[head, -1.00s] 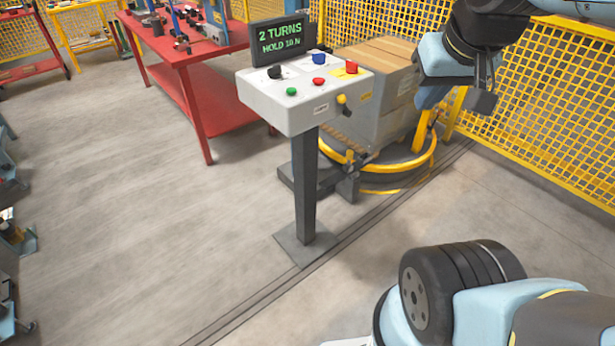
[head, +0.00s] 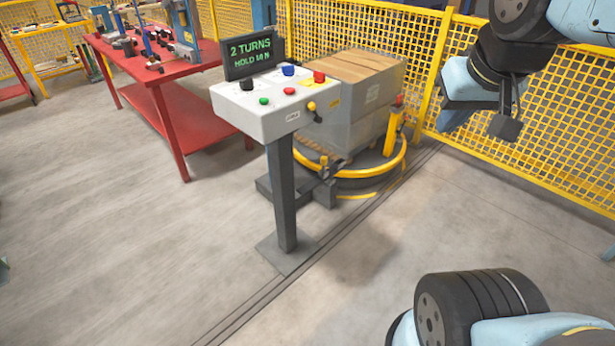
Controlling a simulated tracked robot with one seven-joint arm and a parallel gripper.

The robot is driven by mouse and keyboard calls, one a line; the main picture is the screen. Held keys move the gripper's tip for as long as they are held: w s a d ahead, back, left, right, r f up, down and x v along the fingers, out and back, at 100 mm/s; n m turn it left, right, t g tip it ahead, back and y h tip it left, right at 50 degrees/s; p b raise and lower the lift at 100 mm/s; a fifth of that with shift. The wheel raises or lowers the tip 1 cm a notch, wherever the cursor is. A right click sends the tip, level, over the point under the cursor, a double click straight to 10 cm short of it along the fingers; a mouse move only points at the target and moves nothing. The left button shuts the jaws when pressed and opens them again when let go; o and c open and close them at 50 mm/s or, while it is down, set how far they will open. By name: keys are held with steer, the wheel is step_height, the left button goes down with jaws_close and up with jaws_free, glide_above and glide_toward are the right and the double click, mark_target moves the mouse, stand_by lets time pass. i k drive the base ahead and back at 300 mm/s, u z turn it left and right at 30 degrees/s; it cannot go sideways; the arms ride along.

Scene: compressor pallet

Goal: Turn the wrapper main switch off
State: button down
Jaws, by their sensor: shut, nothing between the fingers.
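The wrapper's control box (head: 262,119) is a pale box on a dark post. Its top carries a black knob (head: 247,84), a blue knob (head: 288,70), a green button (head: 264,101), a smaller red button (head: 290,91) and a larger red button (head: 319,77) by a yellow plate. A yellow-and-black handle (head: 312,106) sticks out at its front right edge. The labels are too small to read, so I cannot tell which control is the main switch or its position. My gripper (head: 505,127) is shut and empty, raised at the upper right, well apart from the box.
A display (head: 254,57) on the box reads "2 TURNS" and a blurred "HOLD" line. Behind stands a wrapped load (head: 345,125) on a turntable with a yellow ring (head: 385,172). A red bench (head: 180,66) is left, yellow mesh fence (head: 560,130) right.

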mark_target(320, 77)
steer(key=z, duration=0.7)
steer(key=i, duration=1.8)
steer(key=u, duration=2.05)
steer(key=k, duration=0.9)
